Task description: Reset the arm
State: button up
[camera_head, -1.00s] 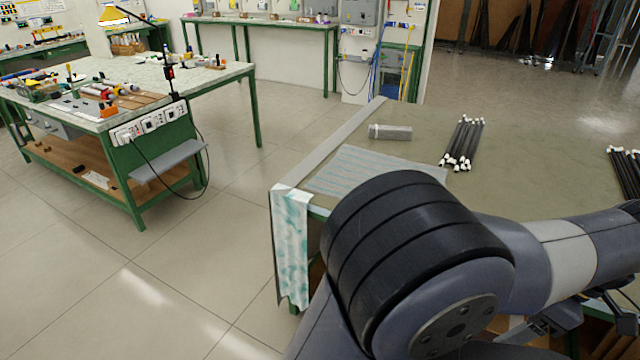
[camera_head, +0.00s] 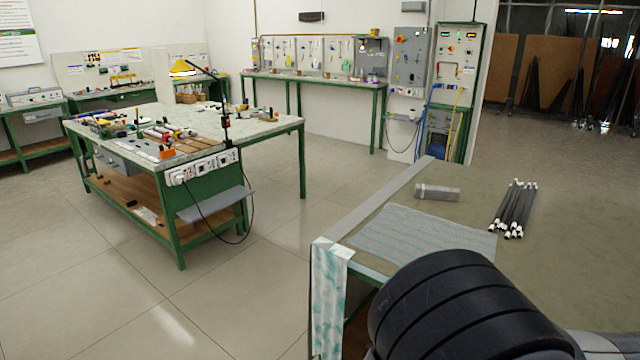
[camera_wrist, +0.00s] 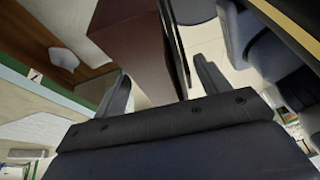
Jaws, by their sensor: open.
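My gripper (camera_wrist: 160,88) shows in the wrist view with its two dark fingers spread wide apart. Nothing is between the fingers. In the head view only a dark ribbed joint of my arm shows at the bottom right; the gripper itself is out of that picture. A bundle of black rods with white ends (camera_head: 514,208) lies on the near table (camera_head: 590,240). A grey block-shaped piece (camera_head: 437,192) and a pale striped cloth (camera_head: 425,235) lie to its left, apart from my arm.
A green-framed workbench (camera_head: 215,190) with tools stands at the left, with open floor (camera_head: 240,290) between it and the near table. A teal-patterned cloth (camera_head: 330,300) hangs over the table's corner. Another bench (camera_head: 310,82) and grey electrical panels (camera_head: 410,60) stand at the back wall.

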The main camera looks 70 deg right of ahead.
jog(key=shift+w+a+f+b, duration=0.1)
jog(key=shift+w+f+b, duration=0.25)
jog(key=shift+w, duration=0.5)
jog(key=shift+w+a+f+b, duration=0.15)
jog(key=shift+w+f, duration=0.35)
jog(key=shift+w, duration=0.35)
jog(key=shift+w+f+b, duration=0.25)
jog(key=shift+w+f, duration=0.15)
jog(key=shift+w, duration=0.45)
jog(key=shift+r, duration=0.1)
